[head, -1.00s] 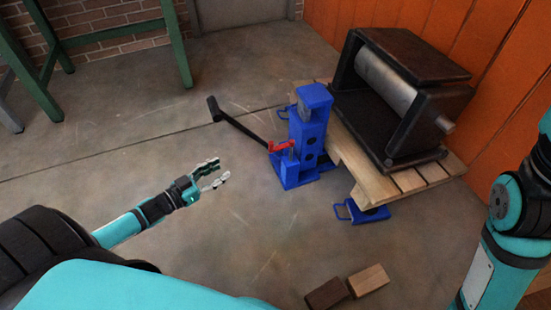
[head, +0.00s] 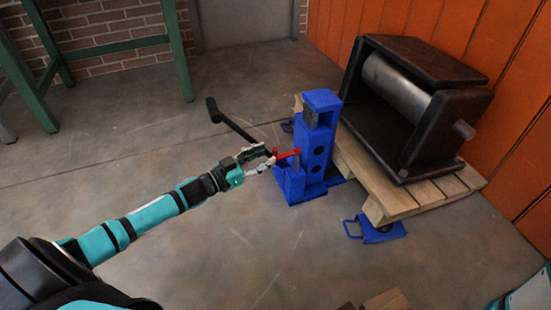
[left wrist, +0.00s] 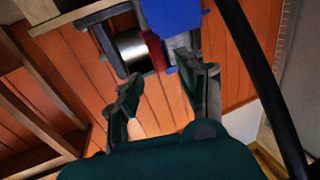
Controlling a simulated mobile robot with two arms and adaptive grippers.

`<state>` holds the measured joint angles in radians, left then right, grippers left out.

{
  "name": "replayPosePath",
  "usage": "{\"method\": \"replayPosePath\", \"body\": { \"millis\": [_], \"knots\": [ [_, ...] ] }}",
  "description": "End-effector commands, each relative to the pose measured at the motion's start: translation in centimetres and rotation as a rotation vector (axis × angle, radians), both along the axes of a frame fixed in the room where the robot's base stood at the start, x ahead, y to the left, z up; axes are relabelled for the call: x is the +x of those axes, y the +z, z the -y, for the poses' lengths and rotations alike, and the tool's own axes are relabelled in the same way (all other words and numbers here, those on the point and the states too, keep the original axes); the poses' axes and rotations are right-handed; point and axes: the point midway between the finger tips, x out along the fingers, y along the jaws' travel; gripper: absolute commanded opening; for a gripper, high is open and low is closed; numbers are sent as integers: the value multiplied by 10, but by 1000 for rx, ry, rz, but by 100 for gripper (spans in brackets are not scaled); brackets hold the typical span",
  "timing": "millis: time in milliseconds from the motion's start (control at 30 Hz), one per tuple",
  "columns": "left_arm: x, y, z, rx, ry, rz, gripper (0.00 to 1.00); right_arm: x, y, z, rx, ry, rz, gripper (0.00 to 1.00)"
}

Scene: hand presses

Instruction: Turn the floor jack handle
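The blue floor jack (head: 318,140) stands upright on the concrete, beside the wooden pallet. Its black handle (head: 238,130) slants up to the left and ends in a thick grip (head: 213,110). A red lever part (head: 287,153) sits low on the jack. My left gripper (head: 271,158) is open beside the red part, just below the handle's lower end. In the left wrist view the spread fingers (left wrist: 163,95) have nothing between them. The blue jack (left wrist: 172,16) and red part (left wrist: 152,50) show beyond them, and the black handle (left wrist: 258,80) passes on the right. My right gripper is out of view.
A dark machine with a metal roller (head: 395,88) rests on the wooden pallet (head: 405,200). A blue skate with a loop handle (head: 380,230) is under its near corner. A wooden block (head: 388,300) lies at the bottom edge.

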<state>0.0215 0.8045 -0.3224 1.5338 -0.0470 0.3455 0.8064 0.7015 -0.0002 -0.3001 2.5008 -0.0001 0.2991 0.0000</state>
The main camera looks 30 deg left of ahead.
Motion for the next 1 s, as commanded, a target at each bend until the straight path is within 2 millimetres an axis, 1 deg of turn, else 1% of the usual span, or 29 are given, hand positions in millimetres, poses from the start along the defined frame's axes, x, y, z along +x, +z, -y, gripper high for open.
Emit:
{"method": "replayPosePath", "body": {
  "millis": [33, 100, 200, 300, 433, 667, 967, 1000],
  "knots": [
    [10, -4, 5, 2, -1, 5, 39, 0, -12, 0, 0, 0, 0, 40],
    [20, -3, 10, 2, 0, 4, 39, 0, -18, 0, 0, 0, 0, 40],
    [31, -3, 15, 0, 1, 1, 39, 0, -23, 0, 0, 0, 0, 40],
    [38, -2, 18, 0, 1, 1, 39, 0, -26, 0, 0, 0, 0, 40],
    [42, -1, 20, 1, 1, 0, 39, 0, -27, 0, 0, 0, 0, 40],
    [42, 0, 20, 1, 1, -2, 39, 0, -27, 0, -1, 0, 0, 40],
    [42, 0, 20, 0, 1, -1, 1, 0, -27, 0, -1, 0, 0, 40],
    [42, 0, 20, 0, 1, -1, 0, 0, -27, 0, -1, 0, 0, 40]
  ]
}}
